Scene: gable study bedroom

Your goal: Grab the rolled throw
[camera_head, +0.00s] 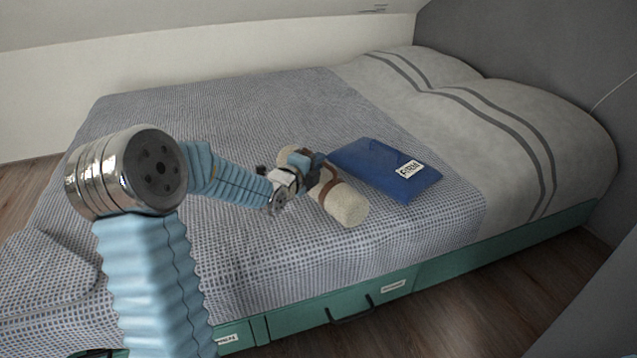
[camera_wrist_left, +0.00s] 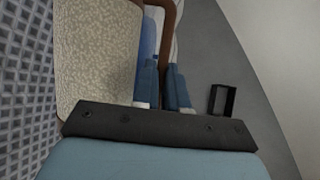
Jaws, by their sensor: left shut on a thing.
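The rolled throw (camera_head: 345,204) is a cream, nubbly roll with a brown strap around it. It is on or just above the checked bedspread near the bed's front side; I cannot tell whether it touches. My left gripper (camera_head: 314,166) reaches it from the left and covers part of it. In the left wrist view the throw (camera_wrist_left: 95,50) fills the left side, and its brown strap (camera_wrist_left: 168,30) runs down between the blue fingers of my left gripper (camera_wrist_left: 164,90). The gripper is shut on the throw, apparently at its strap. My right gripper is not in view.
A blue folder-like item (camera_head: 375,165) with a white label lies just behind the throw. A grey striped duvet (camera_head: 480,130) covers the right part of the bed. The checked bedspread (camera_head: 220,110) is clear behind my arm. Green drawers (camera_head: 440,268) run along the bed's front.

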